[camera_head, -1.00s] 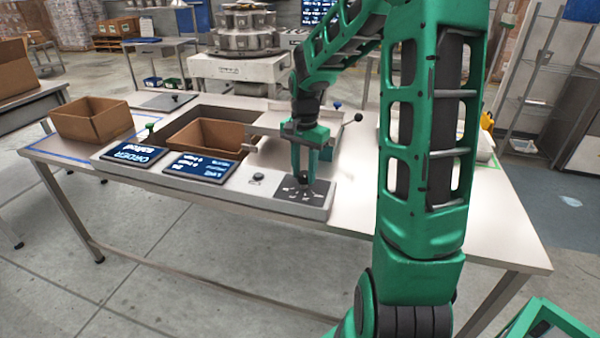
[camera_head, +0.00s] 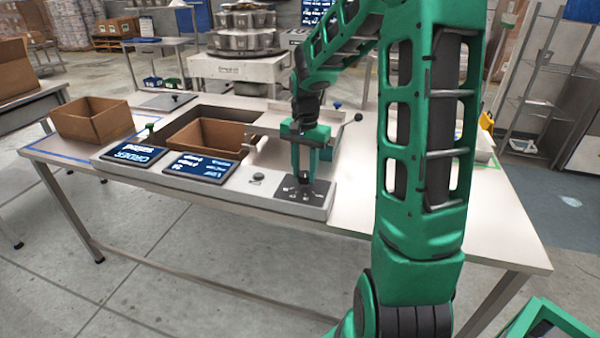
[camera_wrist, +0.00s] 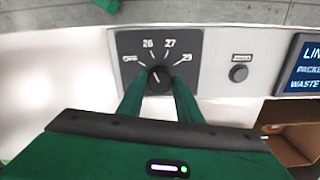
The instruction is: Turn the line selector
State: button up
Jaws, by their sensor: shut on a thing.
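The line selector (camera_wrist: 160,77) is a dark round knob with a white pointer line, on a dark plate (camera_wrist: 189,40) marked 26, 27 and 29, with a small symbol at one side. In the wrist view the pointer slants up between the symbol and 26. My gripper (camera_wrist: 159,92) has its two green fingers on either side of the knob and is shut on it. In the head view my gripper (camera_head: 304,178) points down onto the plate (camera_head: 290,191) at the panel's right end; the knob is mostly hidden by the fingers there.
A push button (camera_head: 258,177) sits left of the plate, then two dark blue display screens (camera_head: 199,168) (camera_head: 133,154). A brown box (camera_head: 207,140) stands behind the panel, and another (camera_head: 92,119) at the table's left. A lever with a black ball (camera_head: 358,117) stands right of my gripper.

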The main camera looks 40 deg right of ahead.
aim_at(304, 173)
jog(key=shift+w+d+r+n, duration=0.1)
jog(key=shift+n, duration=1.5)
jog(key=shift+w+d+r+n, duration=0.1)
jog(key=shift+n, duration=1.5)
jog(key=o, duration=1)
jog(key=shift+f, duration=0.1)
jog(key=shift+o, duration=0.2)
jog(key=shift+s+a, duration=0.1)
jog(key=shift+s, duration=0.05)
notch_tip(304, 173, up, 11)
jog(key=shift+f, duration=0.15)
